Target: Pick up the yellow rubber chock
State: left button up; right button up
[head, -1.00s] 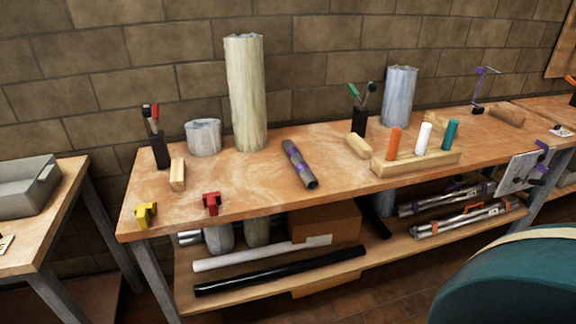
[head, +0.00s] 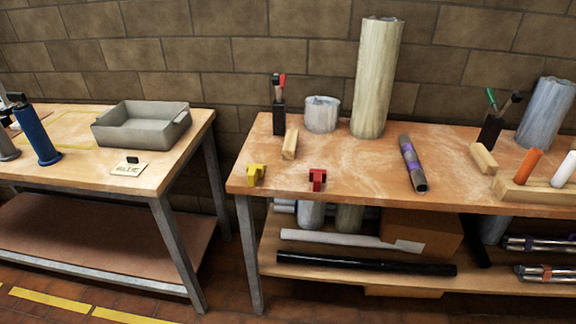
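The yellow rubber chock (head: 256,174) sits on the wooden workbench (head: 350,165), near its front left corner. It is a small notched block, and nothing touches it. A similar red piece (head: 317,179) stands a little to its right, close to the front edge. Neither of my grippers shows in the head view.
A wooden block (head: 290,144), black holder (head: 279,119), short roll (head: 322,114) and tall roll (head: 377,78) stand behind. A purple-banded tube (head: 412,164) lies to the right. A left table (head: 60,172) holds a grey tray (head: 142,127) and blue cylinder (head: 37,135). A gap separates the tables.

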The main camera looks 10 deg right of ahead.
aim_at(254, 171)
jog(key=j+z, duration=0.1)
jog(key=z, duration=0.25)
jog(key=i+j+z, duration=0.1)
jog(key=z, duration=0.25)
jog(key=j+z, duration=0.15)
jog(key=z, duration=0.2)
jog(key=j+z, duration=0.25)
jog(key=j, duration=0.3)
jog(key=j+z, duration=0.3)
jog(key=j, duration=0.2)
